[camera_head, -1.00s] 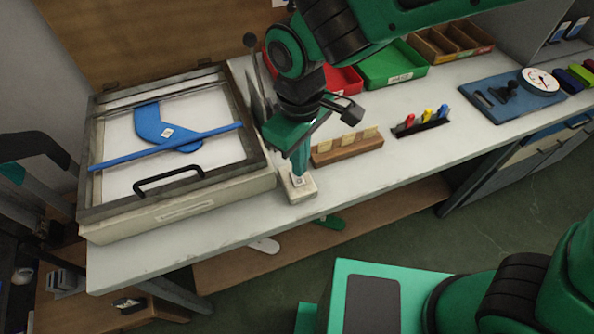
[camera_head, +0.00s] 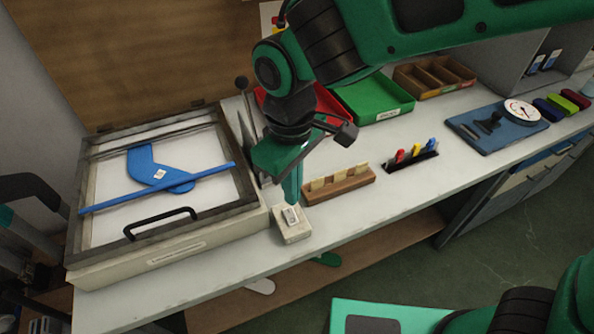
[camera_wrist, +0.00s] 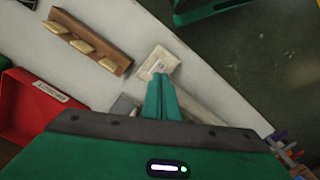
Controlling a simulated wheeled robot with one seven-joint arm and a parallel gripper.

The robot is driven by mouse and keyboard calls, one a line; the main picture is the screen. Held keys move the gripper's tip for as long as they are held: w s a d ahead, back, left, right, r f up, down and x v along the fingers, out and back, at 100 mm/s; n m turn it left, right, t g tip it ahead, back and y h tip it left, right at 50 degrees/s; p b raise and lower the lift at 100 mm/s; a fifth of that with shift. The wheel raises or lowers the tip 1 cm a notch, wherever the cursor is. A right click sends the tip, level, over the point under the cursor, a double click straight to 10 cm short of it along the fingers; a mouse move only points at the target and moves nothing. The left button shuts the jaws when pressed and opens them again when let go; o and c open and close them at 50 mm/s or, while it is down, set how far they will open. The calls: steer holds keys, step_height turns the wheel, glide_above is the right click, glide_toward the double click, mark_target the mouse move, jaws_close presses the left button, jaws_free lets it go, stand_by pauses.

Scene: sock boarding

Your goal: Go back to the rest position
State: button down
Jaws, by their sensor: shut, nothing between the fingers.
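My gripper (camera_head: 290,201) is shut and empty. Its green fingers point down over a small cream block with a light switch-like top (camera_head: 292,229) at the bench's front edge. In the wrist view the closed fingers (camera_wrist: 159,78) end near the same block (camera_wrist: 168,62). I cannot tell whether the tips touch it. My arm reaches in from the upper right above the bench.
Left of my gripper stands a framed box (camera_head: 170,240) with a blue sock-shaped board (camera_head: 150,168) and a blue bar inside. Nearby are a wooden card holder (camera_head: 345,187), a pen rack (camera_head: 412,164), a red bin (camera_head: 327,100) and a green bin (camera_head: 375,97).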

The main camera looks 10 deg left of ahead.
steer(key=w+d+r+m, duration=0.1)
steer(key=w+d+m, duration=0.15)
steer(key=d, duration=0.65)
steer(key=w+d+r+m, duration=0.1)
steer(key=w+d+m, duration=0.15)
steer(key=d, duration=0.65)
steer(key=w+d+r+m, duration=0.2)
steer(key=d+m, duration=0.2)
steer(key=d, duration=0.5)
steer(key=s+d+m, duration=0.5)
steer(key=s+d, duration=0.2)
steer(key=d, duration=0.3)
steer(key=s+d+m, duration=0.4)
steer(key=s+d, duration=0.3)
steer(key=d, duration=0.3)
steer(key=shift+f+m, duration=0.4)
steer(key=shift+w+a, duration=0.1)
steer(key=shift+a, duration=0.05)
